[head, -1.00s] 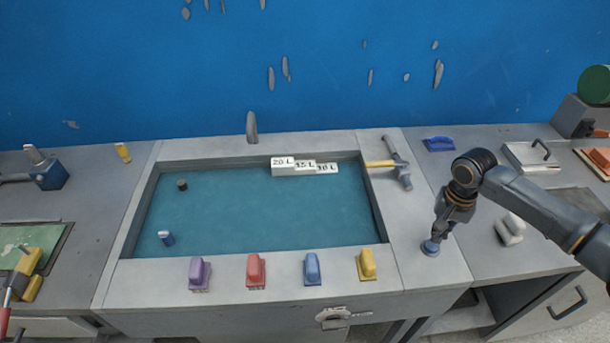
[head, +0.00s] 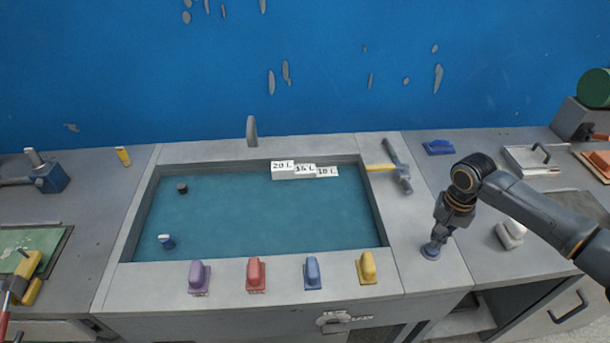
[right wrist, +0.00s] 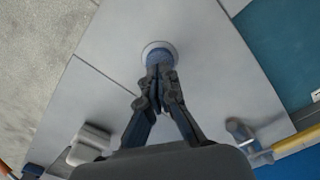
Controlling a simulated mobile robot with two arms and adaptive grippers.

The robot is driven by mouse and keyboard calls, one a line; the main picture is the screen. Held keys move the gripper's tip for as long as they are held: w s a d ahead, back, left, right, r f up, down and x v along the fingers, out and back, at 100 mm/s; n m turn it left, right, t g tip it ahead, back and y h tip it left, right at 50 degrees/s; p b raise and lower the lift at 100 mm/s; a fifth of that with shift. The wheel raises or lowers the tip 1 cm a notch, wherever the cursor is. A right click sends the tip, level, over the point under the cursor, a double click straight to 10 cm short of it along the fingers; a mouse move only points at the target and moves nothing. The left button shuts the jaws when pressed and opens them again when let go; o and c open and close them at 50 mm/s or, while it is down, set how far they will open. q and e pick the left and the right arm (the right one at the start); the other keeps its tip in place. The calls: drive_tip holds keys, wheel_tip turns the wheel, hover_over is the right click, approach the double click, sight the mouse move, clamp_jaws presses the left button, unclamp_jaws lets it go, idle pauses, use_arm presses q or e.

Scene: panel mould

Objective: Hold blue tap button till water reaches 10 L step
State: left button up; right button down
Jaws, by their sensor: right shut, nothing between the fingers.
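The blue tap button (head: 430,253) is a small round blue knob on the grey counter right of the basin; it also shows in the right wrist view (right wrist: 159,53), ringed by a pale collar. My right gripper (head: 435,245) is shut and empty, pointing down, with its fingertips at the button's top, apparently touching it. Whether the button is pressed down cannot be told. Teal water (head: 260,215) fills the basin. White steps marked 20 L (head: 283,166), 15 L (head: 305,169) and 10 L (head: 328,171) stand at its back wall. The water lies close under the 10 L step's label. My left gripper is out of view.
Purple (head: 199,276), red (head: 256,273), blue (head: 312,271) and yellow (head: 367,267) blocks line the basin's front rim. A hammer (head: 396,160) lies right of the basin. Two small objects are in the water. A grey-white object (head: 510,234) is right of my gripper.

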drive_tip(key=shift+f, duration=0.3)
idle(0.4)
drive_tip(key=shift+f+b, duration=0.3)
drive_tip(key=shift+f, duration=0.55)
idle(1.0)
wheel_tip(320, 180, up, 7)
drive_tip(key=p, duration=0.9)
drive_tip(key=shift+r, duration=0.1)
